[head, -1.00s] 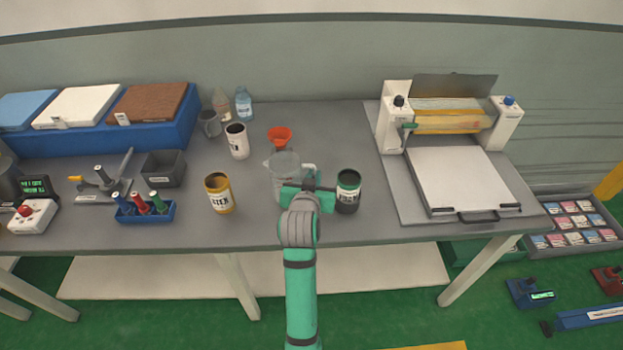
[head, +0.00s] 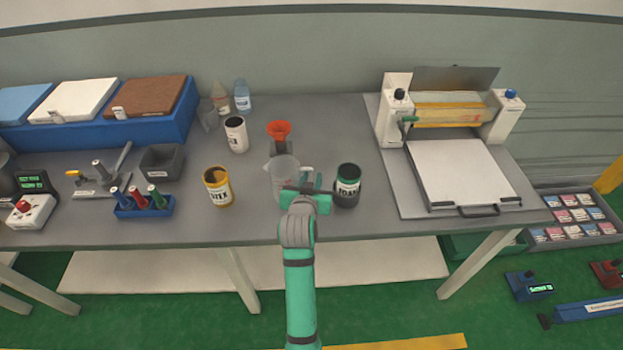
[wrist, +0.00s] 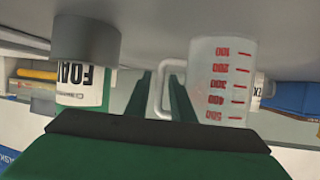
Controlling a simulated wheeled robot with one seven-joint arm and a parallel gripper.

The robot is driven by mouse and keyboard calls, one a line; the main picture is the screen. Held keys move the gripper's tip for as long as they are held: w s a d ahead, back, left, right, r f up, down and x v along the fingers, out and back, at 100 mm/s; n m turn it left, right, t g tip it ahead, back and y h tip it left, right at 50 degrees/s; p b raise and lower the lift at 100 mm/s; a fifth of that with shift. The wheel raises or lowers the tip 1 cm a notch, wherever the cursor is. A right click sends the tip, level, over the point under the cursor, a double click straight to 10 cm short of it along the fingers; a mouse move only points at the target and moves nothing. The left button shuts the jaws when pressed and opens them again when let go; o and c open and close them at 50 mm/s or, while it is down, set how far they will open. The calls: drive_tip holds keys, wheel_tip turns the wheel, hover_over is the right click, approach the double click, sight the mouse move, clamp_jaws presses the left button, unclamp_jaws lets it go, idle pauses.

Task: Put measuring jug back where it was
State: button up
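The measuring jug (head: 283,178) is clear, with red marks from 100 to 500. It stands upright on the table in the head view, or just at its surface. In the wrist view the jug (wrist: 222,80) is right of centre, with its pale handle (wrist: 156,92) towards my gripper. My gripper (head: 307,176) is at the jug's right side. In the wrist view my gripper's fingers (wrist: 160,82) lie either side of the handle bar, with a gap showing beside it. The fingers look open around the handle.
An orange funnel (head: 279,131) on a stand is just behind the jug. A yellow tin (head: 217,187) and a white cup (head: 236,134) are to the left. Bare table lies between tin and jug.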

drive_tip(key=shift+r, duration=0.1)
drive_tip(key=shift+s+r, duration=0.1)
drive_tip(key=shift+r, duration=0.05)
drive_tip(key=v, duration=1.2)
drive_tip(key=s+a+f+n+t+y, duration=0.1)
drive_tip(key=s+f, duration=0.5)
drive_tip(key=s, duration=0.3)
drive_tip(key=s+f+n+y, duration=0.1)
drive_tip(key=s+f, duration=0.6)
drive_tip(key=s, duration=0.1)
drive_tip(key=s+r+t, duration=0.1)
drive_tip(key=s+r, duration=0.2)
drive_tip(key=s, duration=1.8)
drive_tip(key=shift+a+y, duration=0.3)
drive_tip(key=shift+a, duration=0.05)
drive_tip(key=shift+s, duration=0.1)
drive_tip(key=shift+c, duration=0.7)
